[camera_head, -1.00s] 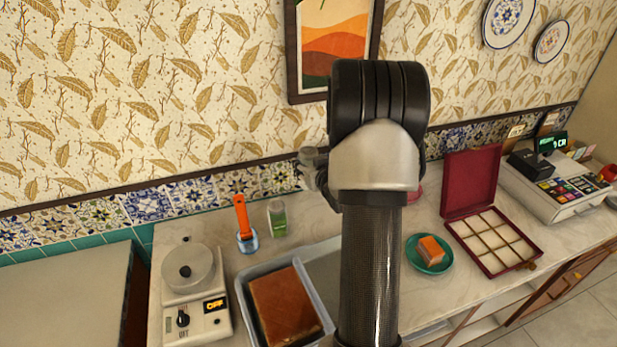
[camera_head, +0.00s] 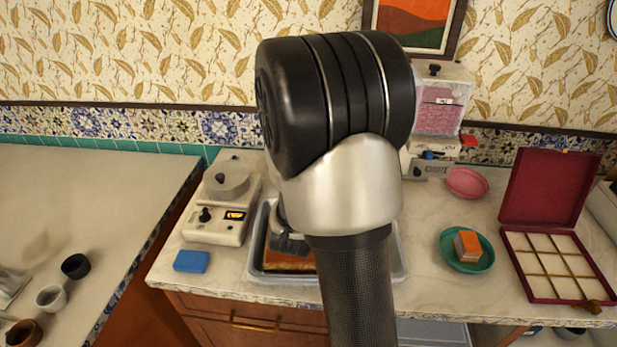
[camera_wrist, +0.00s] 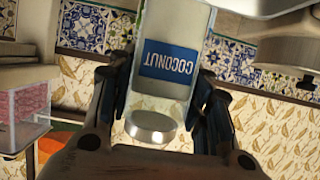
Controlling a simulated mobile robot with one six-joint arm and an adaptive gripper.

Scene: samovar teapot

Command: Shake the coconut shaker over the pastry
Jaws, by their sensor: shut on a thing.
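My gripper (camera_wrist: 166,75) is shut on the coconut shaker (camera_wrist: 180,22), a clear jar with a blue "COCONUT" label, between its two dark fingers in the wrist view. The label reads upside down in that inverted picture. A round silver end piece shows at the jar's lower end in the picture. In the head view my arm hides most of the gripper and the shaker. A small orange-topped pastry (camera_head: 467,245) sits on a teal plate (camera_head: 483,266), right of my arm. A brown slab of pastry (camera_head: 290,262) in a grey tray (camera_head: 256,270) is partly hidden behind my arm.
A white scale-like device (camera_head: 215,228) and a blue block (camera_head: 191,261) stand left of the tray. A pink-filled machine (camera_head: 437,110), a pink dish (camera_head: 466,183) and an open red box (camera_head: 548,190) stand right. Cups (camera_head: 75,266) stand on the left counter.

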